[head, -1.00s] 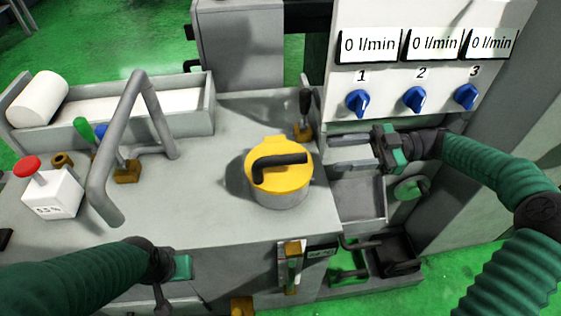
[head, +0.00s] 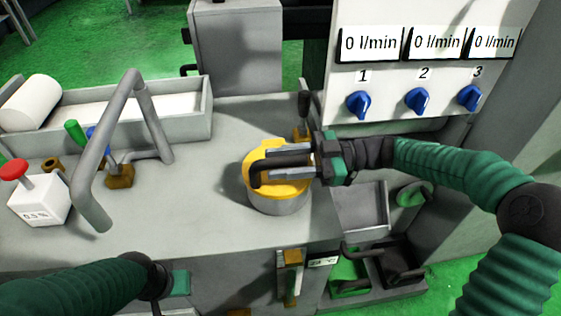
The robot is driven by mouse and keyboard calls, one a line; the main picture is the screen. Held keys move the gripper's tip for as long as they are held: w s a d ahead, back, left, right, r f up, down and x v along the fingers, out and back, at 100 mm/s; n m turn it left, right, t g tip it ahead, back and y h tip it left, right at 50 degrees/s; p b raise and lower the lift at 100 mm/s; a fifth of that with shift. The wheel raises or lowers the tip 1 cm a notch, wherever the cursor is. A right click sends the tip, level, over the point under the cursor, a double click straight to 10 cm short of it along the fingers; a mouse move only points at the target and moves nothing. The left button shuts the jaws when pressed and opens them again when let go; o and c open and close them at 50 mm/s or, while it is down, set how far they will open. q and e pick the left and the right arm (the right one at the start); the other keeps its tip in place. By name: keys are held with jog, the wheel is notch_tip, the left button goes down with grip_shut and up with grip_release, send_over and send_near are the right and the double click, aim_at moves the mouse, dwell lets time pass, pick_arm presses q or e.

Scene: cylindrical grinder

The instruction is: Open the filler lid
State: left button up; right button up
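The filler is a short grey cylinder (head: 281,207) on the grey machine top, with a yellow lid (head: 262,190) lying closed on it. A black bar handle (head: 256,172) runs across the lid. My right gripper (head: 268,162) reaches in from the right over the lid, its fingers apart on either side of the handle. The fingers hide part of the handle, and I cannot tell whether they touch it. My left gripper (head: 172,300) is low at the left, in front of the machine, its fingers mostly out of view.
A grey bent tube rail (head: 138,105) stands left of the filler. A black-handled lever (head: 303,108) stands close behind the lid. A panel with blue knobs (head: 417,101) rises behind my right arm. A white box with a red button (head: 38,200) is at far left.

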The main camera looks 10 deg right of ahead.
grip_shut()
dwell(1.2)
